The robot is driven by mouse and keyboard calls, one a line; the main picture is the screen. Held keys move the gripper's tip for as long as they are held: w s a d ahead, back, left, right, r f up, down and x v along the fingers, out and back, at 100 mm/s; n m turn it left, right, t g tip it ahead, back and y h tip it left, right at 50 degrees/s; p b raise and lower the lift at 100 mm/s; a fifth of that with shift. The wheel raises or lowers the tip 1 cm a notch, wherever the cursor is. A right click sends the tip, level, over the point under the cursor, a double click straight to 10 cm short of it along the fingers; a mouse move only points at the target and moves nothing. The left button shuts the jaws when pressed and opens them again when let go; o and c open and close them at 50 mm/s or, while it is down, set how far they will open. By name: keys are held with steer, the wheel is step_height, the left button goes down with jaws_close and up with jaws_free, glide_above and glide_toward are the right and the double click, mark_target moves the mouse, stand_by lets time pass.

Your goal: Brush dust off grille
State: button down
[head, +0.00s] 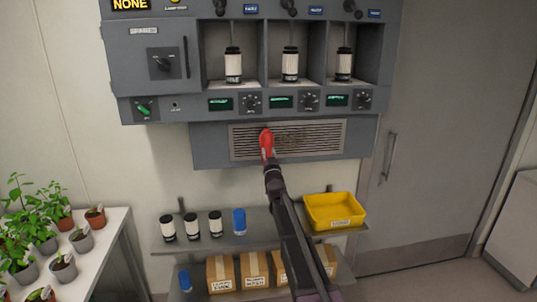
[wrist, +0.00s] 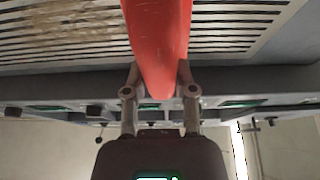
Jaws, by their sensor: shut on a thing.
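The slatted grille (head: 310,137) is set in the lower front panel of the grey wall unit. A brownish dust patch (wrist: 75,22) lies on its slats at the left in the wrist view. My gripper (head: 268,162) is shut on a red handle (head: 267,143), which I take to be the brush's; the handle also shows in the wrist view (wrist: 158,45). The red handle is in front of the left part of the grille in the head view. The bristles are hidden, so I cannot tell whether they touch the slats.
Above the grille are knobs, green displays and bays holding white canisters (head: 290,66). Below, a shelf carries dark-topped jars (head: 191,225), a blue bottle (head: 239,221) and a yellow bin (head: 334,210). Cardboard boxes (head: 255,270) sit lower. Potted plants (head: 62,265) stand at left; a door (head: 440,130) is at right.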

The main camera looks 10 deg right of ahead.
steer(key=shift+w+d, duration=0.1)
steer(key=shift+d, duration=1.65)
steer(key=shift+d, duration=0.1)
steer(key=shift+d, duration=1.65)
steer(key=shift+d, duration=0.15)
steer(key=shift+d, duration=1.6)
steer(key=shift+d, duration=0.1)
steer(key=shift+w+d+r, duration=0.1)
steer(key=shift+w+d, duration=0.05)
steer(key=shift+d, duration=1.45)
steer(key=shift+d, duration=0.1)
